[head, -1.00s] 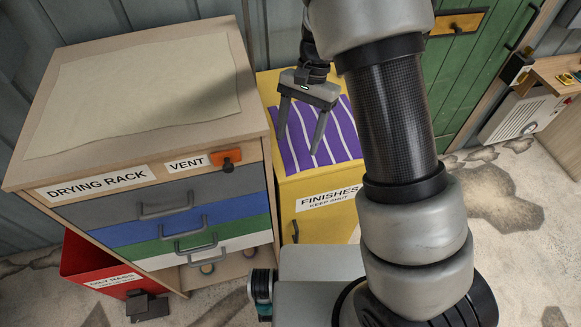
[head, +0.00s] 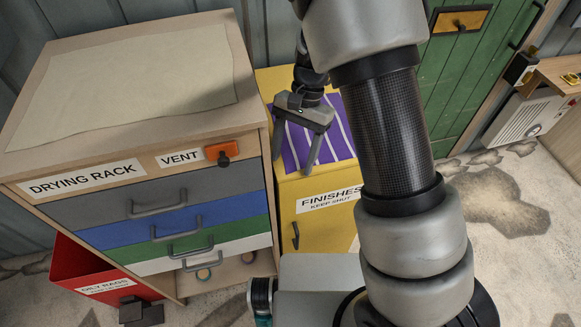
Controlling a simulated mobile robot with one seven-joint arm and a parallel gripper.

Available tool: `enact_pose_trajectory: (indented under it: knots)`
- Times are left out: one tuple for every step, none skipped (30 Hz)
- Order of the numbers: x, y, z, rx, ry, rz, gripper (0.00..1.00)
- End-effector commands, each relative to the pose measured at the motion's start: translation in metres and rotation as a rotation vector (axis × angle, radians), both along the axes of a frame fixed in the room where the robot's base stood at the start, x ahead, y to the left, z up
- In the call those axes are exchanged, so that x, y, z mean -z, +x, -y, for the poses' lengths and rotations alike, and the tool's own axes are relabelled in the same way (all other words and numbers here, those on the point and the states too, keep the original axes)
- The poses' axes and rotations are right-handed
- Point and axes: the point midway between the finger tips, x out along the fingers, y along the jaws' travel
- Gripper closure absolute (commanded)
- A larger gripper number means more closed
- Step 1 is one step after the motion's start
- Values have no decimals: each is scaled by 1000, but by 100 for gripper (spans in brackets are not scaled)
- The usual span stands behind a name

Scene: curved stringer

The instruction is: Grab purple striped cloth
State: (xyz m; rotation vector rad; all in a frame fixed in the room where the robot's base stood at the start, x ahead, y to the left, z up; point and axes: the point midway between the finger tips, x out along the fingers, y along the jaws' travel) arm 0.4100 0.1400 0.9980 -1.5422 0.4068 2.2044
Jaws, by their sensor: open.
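The purple cloth with white stripes (head: 338,139) lies flat on top of the yellow cabinet (head: 327,186). The cabinet is labelled "FINISHES KEEP SHUT". My gripper (head: 292,170) is open and empty, its two fingers pointing down. In the picture it overlaps the cloth's left part and front edge. I cannot tell how high the fingertips are above the cloth. My gripper and arm hide parts of the cloth, including its right side.
The wooden drying rack (head: 110,173) stands close on the left, taller than the yellow cabinet, with a pale sheet (head: 130,85) on top. A red bin (head: 85,268) is at the lower left. A green door (head: 480,80) is behind at right. Open floor lies at right.

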Motion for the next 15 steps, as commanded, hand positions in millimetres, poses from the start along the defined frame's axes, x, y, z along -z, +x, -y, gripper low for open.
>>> enact_pose_trajectory:
  knots:
    - [0, 0, 0, 0, 0, 0, 38]
    - [1, 0, 0, 0, 0, 0, 38]
    - [1, 0, 0, 0, 0, 0, 38]
    - [2, -1, 0, 0, 0, 0, 38]
    - [3, -1, 0, 0, 0, 0, 38]
    - [3, -1, -1, 0, 0, 0, 39]
    - [2, -1, -1, 0, 0, 0, 42]
    - [2, -1, -1, 0, 0, 0, 44]
    - [3, -1, -1, 0, 0, 0, 48]
    - [3, -1, -1, 0, 0, 0, 50]
    - [3, -1, -1, 0, 0, 0, 53]
    - [3, -1, -1, 0, 0, 0, 56]
    - [3, -1, -1, 0, 0, 0, 59]
    - [3, -1, -1, -1, 0, 0, 61]
    - [3, -1, -1, -1, 0, 0, 64]
